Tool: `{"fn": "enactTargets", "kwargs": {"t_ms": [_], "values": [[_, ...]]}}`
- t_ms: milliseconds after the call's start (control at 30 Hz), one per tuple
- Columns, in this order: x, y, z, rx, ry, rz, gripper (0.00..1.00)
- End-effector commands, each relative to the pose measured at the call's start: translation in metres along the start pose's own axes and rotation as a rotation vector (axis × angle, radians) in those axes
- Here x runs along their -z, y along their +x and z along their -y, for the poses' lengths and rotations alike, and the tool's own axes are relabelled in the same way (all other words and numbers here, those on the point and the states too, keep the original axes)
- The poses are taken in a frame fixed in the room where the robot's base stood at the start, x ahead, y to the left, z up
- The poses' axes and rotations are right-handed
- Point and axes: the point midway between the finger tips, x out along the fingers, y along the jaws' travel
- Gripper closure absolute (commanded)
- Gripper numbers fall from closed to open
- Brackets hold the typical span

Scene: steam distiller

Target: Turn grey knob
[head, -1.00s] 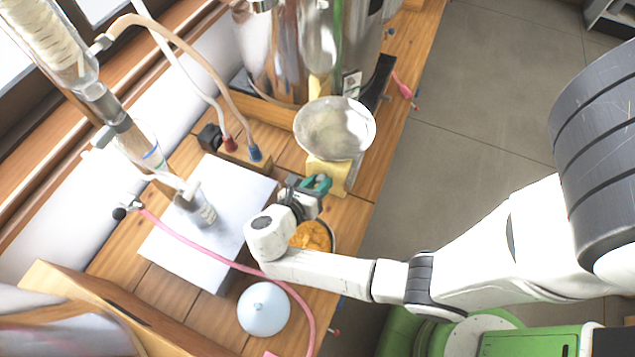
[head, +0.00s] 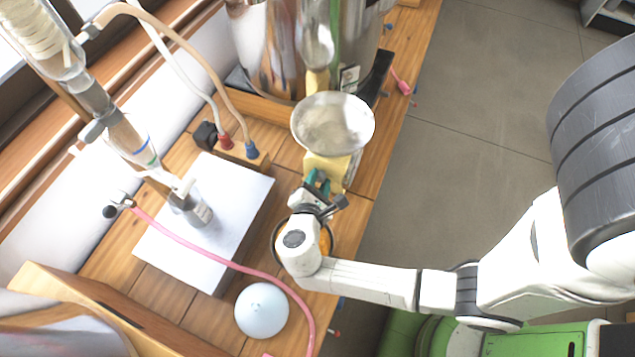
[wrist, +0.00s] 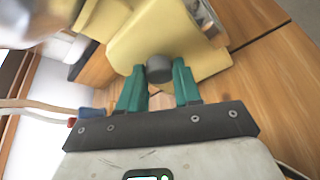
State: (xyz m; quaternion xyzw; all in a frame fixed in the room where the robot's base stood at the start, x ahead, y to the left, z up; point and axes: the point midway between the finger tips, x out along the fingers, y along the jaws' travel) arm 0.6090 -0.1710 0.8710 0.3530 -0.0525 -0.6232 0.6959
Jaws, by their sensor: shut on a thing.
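The grey knob (wrist: 160,69) is a short dark round knob on the front of a pale yellow block (wrist: 155,35). The wrist view shows it between the teal fingers of my gripper (wrist: 158,80), which is shut on it. In the head view my gripper (head: 318,182) is at the front of the yellow block (head: 340,172), and the knob is hidden there. A shiny metal bowl (head: 333,122) sits on top of the block.
A large metal vessel (head: 275,50) stands behind the bowl. A white board (head: 165,245), a pink hose (head: 200,252) and a pale blue round object (head: 262,310) lie left of my arm. A round orange-filled dish (head: 326,240) is partly hidden beneath my wrist.

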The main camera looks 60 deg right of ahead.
Motion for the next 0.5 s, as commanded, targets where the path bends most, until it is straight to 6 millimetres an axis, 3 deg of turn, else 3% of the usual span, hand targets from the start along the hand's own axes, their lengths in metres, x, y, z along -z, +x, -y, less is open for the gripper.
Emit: {"fn": "enactTargets", "kwargs": {"t_ms": [500], "values": [[0.0005, -0.0002, 0.0016, -0.065, 0.144, -0.009, 0.97]]}}
